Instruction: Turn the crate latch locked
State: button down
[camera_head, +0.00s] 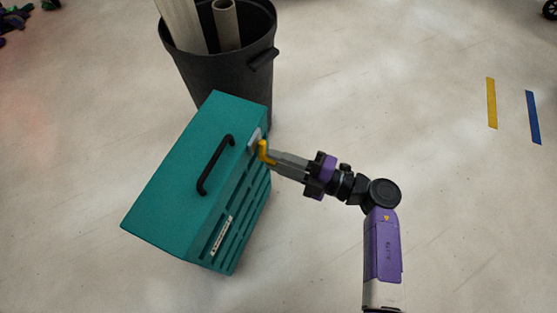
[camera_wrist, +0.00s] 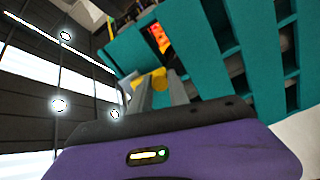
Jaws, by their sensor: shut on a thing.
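The teal crate (camera_head: 170,190) stands on the floor left of centre in the head view, with slatted sides and a black handle (camera_head: 215,165) on top. A yellow latch (camera_head: 263,151) sits at a light plate on the crate's right side, near its far end. My gripper (camera_head: 272,160) reaches in from the right and is shut on the latch. In the wrist view the yellow latch (camera_wrist: 152,79) shows between the grey fingers (camera_wrist: 160,92), close to the teal slats (camera_wrist: 205,60). The fingers partly hide the latch, so its exact turn is hard to tell.
A black bin (camera_head: 225,65) holding pale rolls (camera_head: 228,25) stands just behind the crate. Yellow tape (camera_head: 491,102) and blue tape (camera_head: 534,117) lie on the floor at the right. The floor between the crate and the tapes is otherwise clear.

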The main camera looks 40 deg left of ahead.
jog(key=shift+f+n, duration=0.1)
jog(key=shift+n, duration=0.6)
jog(key=c, duration=1.3)
grip_release()
jog(key=shift+o, duration=0.2)
jog(key=shift+d, duration=0.1)
jog(key=p+v, duration=0.1)
jog(key=v, duration=0.6)
jog(key=shift+d+p, duration=0.3)
jog(key=shift+p, duration=0.1)
